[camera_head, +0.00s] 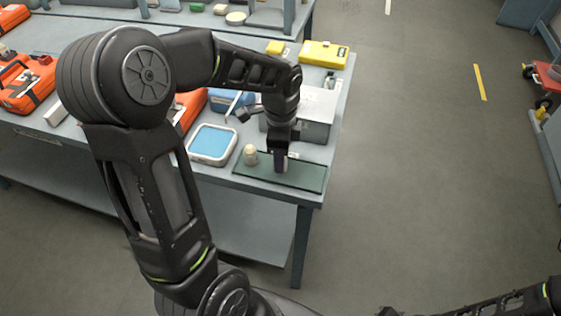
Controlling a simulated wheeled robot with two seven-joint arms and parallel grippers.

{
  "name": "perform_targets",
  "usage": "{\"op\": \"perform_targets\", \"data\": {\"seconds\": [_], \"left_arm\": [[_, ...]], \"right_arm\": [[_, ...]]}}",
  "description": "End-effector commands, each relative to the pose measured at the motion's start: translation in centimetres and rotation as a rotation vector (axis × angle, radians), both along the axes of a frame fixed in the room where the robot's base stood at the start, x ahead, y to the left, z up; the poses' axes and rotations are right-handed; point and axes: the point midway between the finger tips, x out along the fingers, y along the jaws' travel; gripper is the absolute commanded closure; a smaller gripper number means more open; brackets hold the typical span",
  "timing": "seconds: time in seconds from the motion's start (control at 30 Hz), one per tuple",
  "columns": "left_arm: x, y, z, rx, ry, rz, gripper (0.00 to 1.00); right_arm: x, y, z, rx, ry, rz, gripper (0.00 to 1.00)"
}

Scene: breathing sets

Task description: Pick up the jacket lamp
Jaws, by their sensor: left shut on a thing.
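My left gripper (281,163) points down over the dark green mat (308,178) at the table's front right corner. It is shut on a small dark, bluish thing, mostly hidden between the fingers, at or just above the mat. I take it for the jacket lamp, but too little shows to be sure. A small cream, round-topped object (250,155) stands on the mat just left of the gripper, apart from it.
A blue-and-white tray (212,144) lies left of the mat. A grey metal box (316,112) stands close behind the gripper. A yellow case (324,54) is farther back, and orange cases (28,84) are at the left. Open floor lies right of the table.

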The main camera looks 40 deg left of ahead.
Motion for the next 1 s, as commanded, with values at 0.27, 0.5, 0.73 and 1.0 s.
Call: {"op": "perform_targets", "data": {"seconds": [0.27,0.5,0.73,1.0], "left_arm": [[0.0,0.0,0.0,0.000,0.000,0.000,1.00],[0.0,0.0,0.0,0.000,0.000,0.000,1.00],[0.1,0.0,1.3,0.001,-0.004,0.000,1.00],[0.1,0.0,6.2,0.000,-0.007,0.000,1.00]], "right_arm": [[0.0,0.0,0.0,0.000,0.000,0.000,1.00],[0.0,0.0,0.0,0.000,0.000,0.000,1.00],[0.0,0.0,-0.1,0.000,0.000,0.000,1.00],[0.1,0.0,-0.5,0.001,-0.001,0.001,1.00]]}}
